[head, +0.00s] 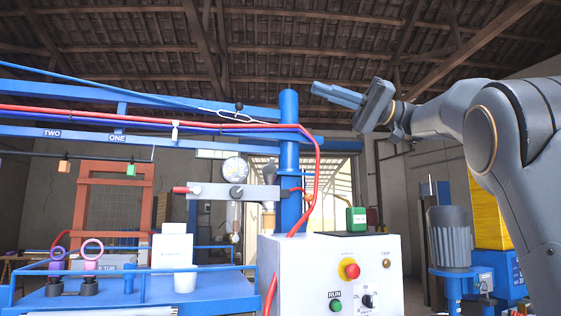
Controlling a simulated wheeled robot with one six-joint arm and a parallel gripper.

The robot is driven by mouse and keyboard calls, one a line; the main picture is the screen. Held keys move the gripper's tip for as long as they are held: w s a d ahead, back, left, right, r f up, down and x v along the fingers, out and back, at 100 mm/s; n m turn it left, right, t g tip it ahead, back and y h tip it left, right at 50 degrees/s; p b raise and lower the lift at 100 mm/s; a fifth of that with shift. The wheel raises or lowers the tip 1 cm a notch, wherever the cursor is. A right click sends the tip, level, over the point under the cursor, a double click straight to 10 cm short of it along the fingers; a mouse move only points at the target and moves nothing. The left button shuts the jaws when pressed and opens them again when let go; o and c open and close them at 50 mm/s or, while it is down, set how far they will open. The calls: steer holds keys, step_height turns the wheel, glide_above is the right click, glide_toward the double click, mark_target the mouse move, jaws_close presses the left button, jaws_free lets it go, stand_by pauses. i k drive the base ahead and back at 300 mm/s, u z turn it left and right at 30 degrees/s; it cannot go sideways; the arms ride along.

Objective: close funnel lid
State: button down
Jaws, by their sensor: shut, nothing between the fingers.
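My gripper (316,88) is raised at the upper right of the middle in the head view, just right of the top of the blue post (289,130). Its fingers point left and are together, with nothing held. I cannot make out a funnel lid for certain. A small grey, funnel-like shape (269,172) shows behind, left of the post, partly hidden, and I cannot tell whether it has a lid or how that stands. My gripper is apart from it, above and to the right in the picture.
A white control box (290,275) with a red button (352,271) stands below. Red and blue hoses (200,116) cross at left. A blue tray (130,292) holds a white container (184,284). A grey motor (449,237) stands at right. Open air surrounds the gripper.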

mark_target(271, 167)
steer(key=i, duration=0.95)
